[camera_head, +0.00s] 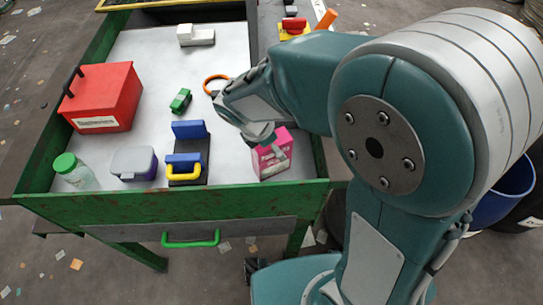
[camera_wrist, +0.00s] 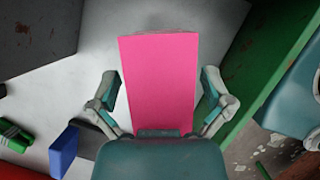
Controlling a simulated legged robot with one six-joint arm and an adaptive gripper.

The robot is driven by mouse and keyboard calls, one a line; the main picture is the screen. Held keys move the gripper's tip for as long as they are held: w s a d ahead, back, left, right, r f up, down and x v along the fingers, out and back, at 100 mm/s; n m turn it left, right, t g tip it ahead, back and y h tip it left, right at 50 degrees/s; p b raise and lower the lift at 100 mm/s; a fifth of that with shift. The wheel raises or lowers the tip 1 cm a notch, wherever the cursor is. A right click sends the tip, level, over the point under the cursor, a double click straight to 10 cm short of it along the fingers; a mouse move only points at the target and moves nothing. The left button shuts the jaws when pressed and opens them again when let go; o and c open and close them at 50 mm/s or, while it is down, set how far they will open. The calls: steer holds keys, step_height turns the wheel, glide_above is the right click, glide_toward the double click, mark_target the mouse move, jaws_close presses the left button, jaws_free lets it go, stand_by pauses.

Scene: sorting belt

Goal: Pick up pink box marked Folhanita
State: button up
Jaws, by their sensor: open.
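The pink box (camera_head: 268,161) stands on the metal tray near its front right corner, with white lettering on its side too small to read. In the wrist view the pink box (camera_wrist: 160,84) shows its plain pink top between my fingers. My gripper (camera_wrist: 160,92) is open, with one finger on each side of the box and a visible gap on both sides. In the head view my gripper (camera_head: 266,142) is over the box, and my arm hides part of it.
The tray's green rim (camera_head: 110,203) runs close beside the box. A black and blue item with a yellow handle (camera_head: 186,172) stands to its left. A red case (camera_head: 103,96), green-capped bottle (camera_head: 72,172), purple container (camera_head: 133,163) and green block (camera_head: 181,101) also lie on the tray.

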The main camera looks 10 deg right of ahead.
steer(key=shift+a, duration=0.15)
steer(key=c, duration=0.8)
